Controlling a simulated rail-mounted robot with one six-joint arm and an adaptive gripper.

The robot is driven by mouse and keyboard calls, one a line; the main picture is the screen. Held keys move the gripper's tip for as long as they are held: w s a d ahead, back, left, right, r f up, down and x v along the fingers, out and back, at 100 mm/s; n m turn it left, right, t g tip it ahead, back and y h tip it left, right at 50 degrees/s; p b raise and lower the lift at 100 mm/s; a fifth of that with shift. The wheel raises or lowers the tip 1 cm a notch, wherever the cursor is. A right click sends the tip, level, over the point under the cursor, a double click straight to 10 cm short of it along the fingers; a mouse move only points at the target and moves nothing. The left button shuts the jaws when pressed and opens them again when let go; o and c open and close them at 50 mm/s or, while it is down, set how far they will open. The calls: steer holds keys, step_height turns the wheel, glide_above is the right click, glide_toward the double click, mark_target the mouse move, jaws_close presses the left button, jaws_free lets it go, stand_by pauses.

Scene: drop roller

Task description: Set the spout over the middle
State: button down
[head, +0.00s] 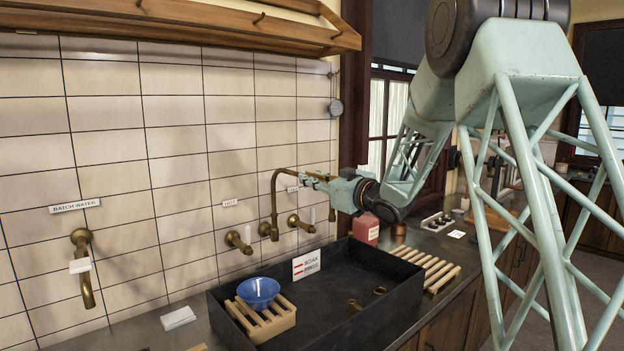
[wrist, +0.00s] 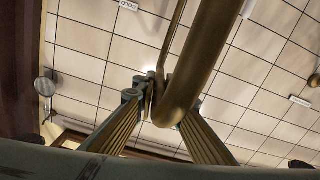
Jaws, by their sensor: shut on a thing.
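The brass spout (head: 274,195) rises from the wall behind the sink (head: 392,303) and arches over to the right. My gripper (head: 312,179) is shut on the spout's arm, to the right of its riser. In the wrist view the brass pipe (wrist: 192,78) passes between the ribbed fingers of my gripper (wrist: 162,98), which close around it near its bend. The spout's outlet is partly hidden, and I cannot tell exactly where it points. The dark sink has two brass drains (head: 379,291) in its floor. A SOAK/RINSE sign (head: 306,264) stands at its back edge.
A blue bowl (head: 258,292) sits on a wooden rack (head: 266,321) at the sink's left. The HOT valve (head: 238,239) and another valve (head: 301,223) flank the spout. A batch-water tap (head: 83,268) is far left.

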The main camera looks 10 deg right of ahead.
steer(key=shift+r, duration=0.1)
steer(key=c, duration=2.7)
jaws_free()
steer(key=shift+a, duration=0.1)
steer(key=shift+v, duration=6.05)
steer(key=shift+w, duration=0.1)
